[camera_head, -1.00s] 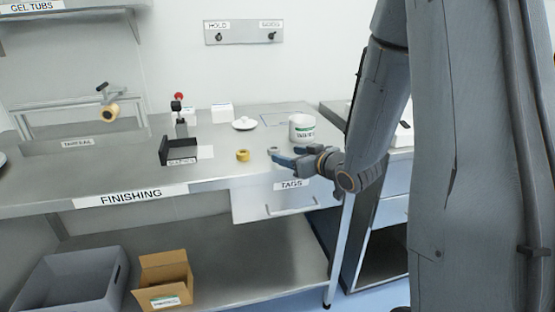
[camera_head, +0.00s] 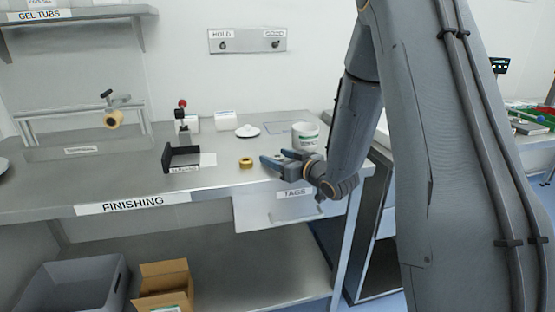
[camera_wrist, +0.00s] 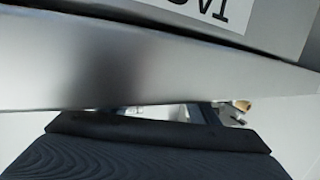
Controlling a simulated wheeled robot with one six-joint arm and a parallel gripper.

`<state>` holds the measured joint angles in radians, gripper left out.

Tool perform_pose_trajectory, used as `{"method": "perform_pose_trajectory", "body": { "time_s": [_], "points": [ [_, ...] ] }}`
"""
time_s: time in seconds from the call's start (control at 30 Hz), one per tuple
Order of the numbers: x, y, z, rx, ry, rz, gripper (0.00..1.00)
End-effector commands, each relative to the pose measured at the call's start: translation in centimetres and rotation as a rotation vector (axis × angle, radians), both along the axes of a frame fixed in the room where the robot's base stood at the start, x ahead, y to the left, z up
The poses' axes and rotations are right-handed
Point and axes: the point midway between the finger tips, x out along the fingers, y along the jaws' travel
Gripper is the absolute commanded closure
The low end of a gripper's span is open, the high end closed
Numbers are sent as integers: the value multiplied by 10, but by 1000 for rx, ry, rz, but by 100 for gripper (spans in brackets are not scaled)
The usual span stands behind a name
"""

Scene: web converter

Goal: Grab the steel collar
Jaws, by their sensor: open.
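I cannot surely make out a steel collar in either view. A small yellow ring (camera_head: 246,162) lies flat on the steel bench; its colour is yellow or brass, not plain steel. My gripper (camera_head: 271,160) is open and empty, just right of this ring and apart from it, near the bench's front edge above the TAGS label. The wrist view shows mostly a blurred metal edge and dark parts, with no collar that I can identify.
On the FINISHING bench (camera_head: 120,187) stand a black holder (camera_head: 180,160), a red-topped device (camera_head: 182,115), a white dish (camera_head: 248,131) and a white tub (camera_head: 305,135) behind my gripper. A grey bin (camera_head: 75,285) and cardboard box (camera_head: 164,285) sit below.

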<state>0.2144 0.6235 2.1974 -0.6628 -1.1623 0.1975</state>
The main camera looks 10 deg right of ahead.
Motion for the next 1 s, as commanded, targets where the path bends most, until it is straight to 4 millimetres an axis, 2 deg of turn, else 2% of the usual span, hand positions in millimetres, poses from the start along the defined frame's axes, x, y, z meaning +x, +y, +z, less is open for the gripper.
{"method": "perform_pose_trajectory", "body": {
  "time_s": [0.2, 0.5, 0.8, 1.0],
  "points": [
    [1, 0, 0, 0, 1, 0, 45],
    [1, 0, 0, -1, 1, -1, 95],
    [1, 0, 3, -1, -1, -1, 95],
    [1, 0, 20, 0, -5, -1, 95]
  ]
}}
